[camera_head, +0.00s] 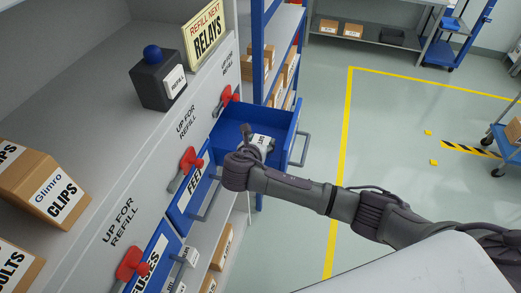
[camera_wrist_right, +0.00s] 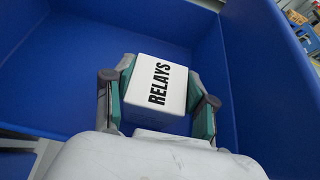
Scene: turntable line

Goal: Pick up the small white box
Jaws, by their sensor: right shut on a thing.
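The small white box (camera_wrist_right: 157,85), marked RELAYS, sits between the two fingers of my right gripper (camera_wrist_right: 157,100) in the right wrist view. The fingers press on its two sides. In the head view my right gripper (camera_head: 250,148) is inside the open blue drawer (camera_head: 279,117), and the white box (camera_head: 263,141) shows partly beside it. The blue drawer (camera_wrist_right: 60,75) surrounds the box in the wrist view. I cannot tell whether the box touches the drawer floor. My left gripper is not in view.
Red levers (camera_head: 191,160) stick out along the grey shelf front. Cardboard CLIPS boxes (camera_head: 52,196) and a dark box with a blue knob (camera_head: 158,85) stand on top.

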